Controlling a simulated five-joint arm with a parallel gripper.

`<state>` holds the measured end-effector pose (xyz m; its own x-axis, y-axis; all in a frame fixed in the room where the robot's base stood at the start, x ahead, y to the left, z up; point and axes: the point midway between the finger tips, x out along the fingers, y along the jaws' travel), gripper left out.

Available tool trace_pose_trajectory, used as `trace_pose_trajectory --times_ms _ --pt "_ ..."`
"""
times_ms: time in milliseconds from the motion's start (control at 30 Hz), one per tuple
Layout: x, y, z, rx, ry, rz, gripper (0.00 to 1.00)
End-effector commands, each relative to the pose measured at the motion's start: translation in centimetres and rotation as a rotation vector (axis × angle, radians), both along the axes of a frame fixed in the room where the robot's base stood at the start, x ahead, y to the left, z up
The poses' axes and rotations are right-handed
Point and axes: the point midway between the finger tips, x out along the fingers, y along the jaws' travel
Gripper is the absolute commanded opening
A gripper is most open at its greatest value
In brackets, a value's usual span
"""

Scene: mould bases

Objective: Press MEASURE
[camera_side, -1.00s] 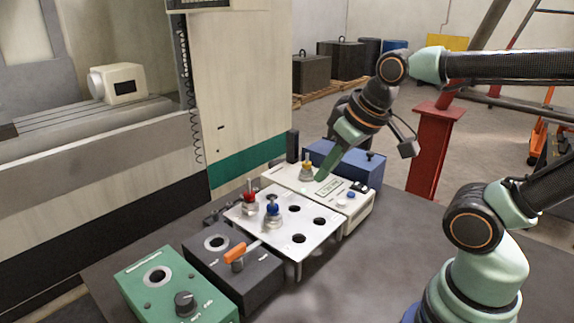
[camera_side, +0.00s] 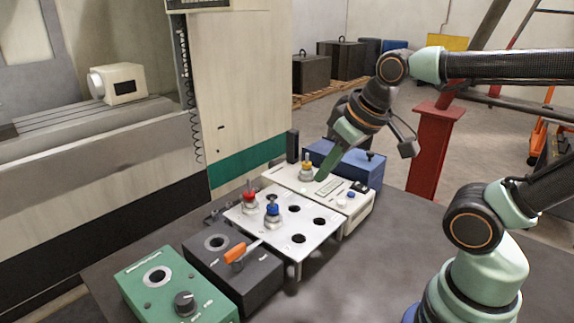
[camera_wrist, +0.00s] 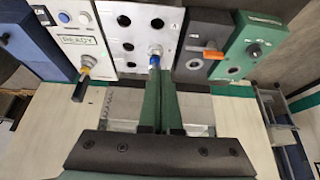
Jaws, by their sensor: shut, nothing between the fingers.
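The white measuring instrument (camera_side: 359,211) stands at the back right of the row in the side view; it also shows at top left in the wrist view (camera_wrist: 68,35). Its display (camera_wrist: 80,40) reads READY. A white button (camera_wrist: 63,16) and a blue button (camera_side: 351,194) sit on its top; their labels are too small to read. A yellow-topped plug (camera_side: 307,170) stands upright in it. My gripper (camera_side: 319,179) is shut and empty, angled down over the instrument near the yellow plug, apart from the buttons. Its fingers (camera_wrist: 160,72) also show in the wrist view.
The white holed plate (camera_side: 268,234) holds a red-topped plug (camera_side: 250,203) and a blue-topped plug (camera_side: 273,213). A dark box with an orange lever (camera_side: 235,253) and a green box (camera_side: 160,300) stand nearer. A blue box (camera_side: 368,172) stands behind the instrument. The table's right side is clear.

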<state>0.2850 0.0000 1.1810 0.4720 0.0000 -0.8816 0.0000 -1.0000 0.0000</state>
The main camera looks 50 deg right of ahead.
Motion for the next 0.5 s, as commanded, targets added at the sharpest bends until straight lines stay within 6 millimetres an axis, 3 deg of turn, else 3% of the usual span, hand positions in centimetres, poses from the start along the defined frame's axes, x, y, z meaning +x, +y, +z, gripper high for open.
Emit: trace_pose_trajectory --times_ms 500 --pt "0.26 -0.4 0.15 0.009 0.01 -0.032 0.0"
